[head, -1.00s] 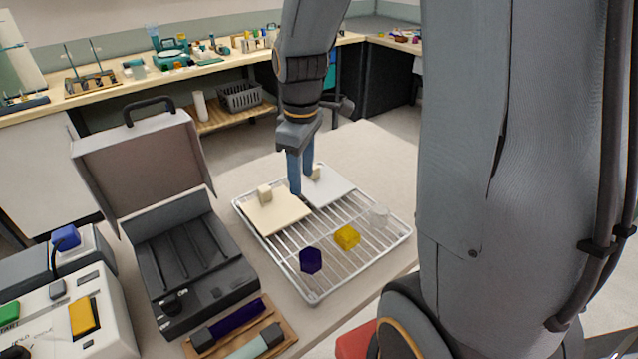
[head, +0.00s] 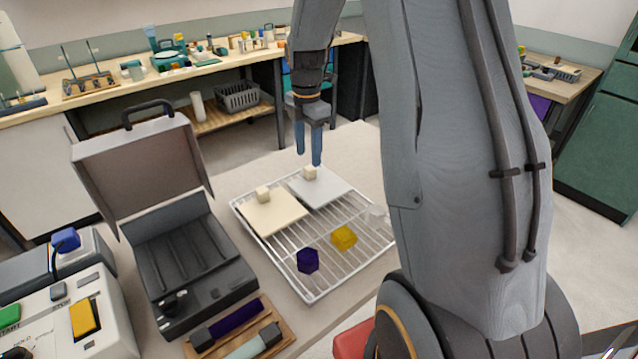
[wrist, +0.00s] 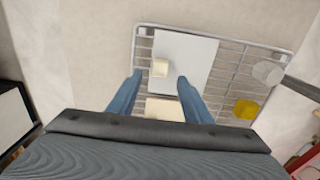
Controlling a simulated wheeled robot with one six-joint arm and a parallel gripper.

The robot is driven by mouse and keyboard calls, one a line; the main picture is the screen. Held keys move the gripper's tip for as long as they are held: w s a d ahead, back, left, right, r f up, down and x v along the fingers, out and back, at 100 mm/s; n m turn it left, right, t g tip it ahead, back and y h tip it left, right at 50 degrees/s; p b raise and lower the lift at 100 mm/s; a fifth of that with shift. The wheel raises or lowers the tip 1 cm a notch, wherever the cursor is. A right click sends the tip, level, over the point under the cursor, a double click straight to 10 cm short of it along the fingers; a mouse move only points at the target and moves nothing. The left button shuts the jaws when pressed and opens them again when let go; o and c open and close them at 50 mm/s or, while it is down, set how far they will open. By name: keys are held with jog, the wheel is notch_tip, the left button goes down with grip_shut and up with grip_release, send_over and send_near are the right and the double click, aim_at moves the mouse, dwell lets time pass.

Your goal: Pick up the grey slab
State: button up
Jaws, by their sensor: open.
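My gripper (head: 308,160) is open and empty, pointing down above the knob. It also shows in the wrist view (wrist: 158,78). A cream slab (head: 275,216) with a similar knob lies beside the grey slab on the left.
On the rack are a purple piece (head: 307,261), a yellow piece (head: 344,238) and a clear piece (head: 378,214). An open dark case (head: 190,270) stands left of the rack. A wooden tray (head: 278,350) with rods lies in front. Bare table lies behind the rack.

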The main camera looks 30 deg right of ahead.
aim_at(310, 167)
jog(key=shift+d+f+p, duration=0.15)
jog(key=shift+f+p, duration=0.3)
jog(key=shift+f, duration=0.7)
jog(key=shift+d+f+p, duration=0.1)
jog(key=shift+f+p, duration=0.35)
jog(key=shift+f, duration=0.7)
grip_shut()
